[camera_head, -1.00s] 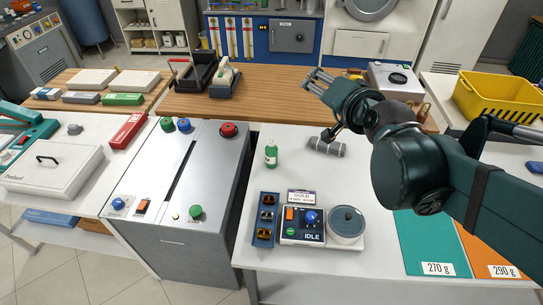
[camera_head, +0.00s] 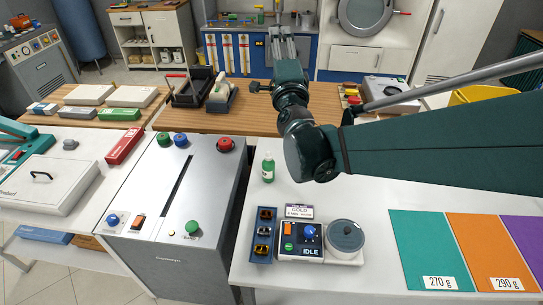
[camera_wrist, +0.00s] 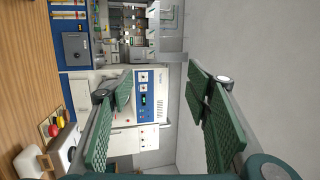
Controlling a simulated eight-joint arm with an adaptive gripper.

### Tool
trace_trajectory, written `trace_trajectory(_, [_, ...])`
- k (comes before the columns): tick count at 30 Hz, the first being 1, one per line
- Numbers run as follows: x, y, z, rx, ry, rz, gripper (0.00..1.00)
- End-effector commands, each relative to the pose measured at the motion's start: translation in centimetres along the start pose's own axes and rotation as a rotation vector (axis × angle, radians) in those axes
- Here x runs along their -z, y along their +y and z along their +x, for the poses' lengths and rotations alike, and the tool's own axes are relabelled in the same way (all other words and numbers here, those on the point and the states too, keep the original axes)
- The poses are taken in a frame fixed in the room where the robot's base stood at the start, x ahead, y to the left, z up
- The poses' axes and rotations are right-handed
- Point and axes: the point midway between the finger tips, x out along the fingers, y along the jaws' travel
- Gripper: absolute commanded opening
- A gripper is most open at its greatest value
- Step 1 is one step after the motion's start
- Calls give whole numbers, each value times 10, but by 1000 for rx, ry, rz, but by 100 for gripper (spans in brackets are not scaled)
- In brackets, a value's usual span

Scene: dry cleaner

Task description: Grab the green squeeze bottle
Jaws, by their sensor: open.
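The green squeeze bottle (camera_head: 268,168) stands upright on the white counter, with a white cap, behind the control panel and just left of my arm. My gripper (camera_head: 283,38) is raised above the wooden table, further back than the bottle, and points away from it. In the wrist view my gripper (camera_wrist: 160,95) is open, its green padded fingers apart with nothing between them. The bottle does not show in the wrist view.
A control unit (camera_head: 301,238) with a grey round pot (camera_head: 345,238) stands in front of the bottle. A metal cabinet (camera_head: 170,190) is to its left. Coloured mats (camera_head: 430,240) lie at the right. The wooden table (camera_head: 240,112) behind holds black trays.

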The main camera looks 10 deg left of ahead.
Motion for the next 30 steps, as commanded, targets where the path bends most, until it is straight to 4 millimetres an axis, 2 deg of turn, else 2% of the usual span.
trace_trajectory(6, [-13,12,19,80,79,184,48])
trace_trajectory(14, [-23,37,28,167,181,400,48])
trace_trajectory(23, [-35,84,24,258,308,638,48])
trace_trajectory(30, [-47,134,9,326,418,815,48])
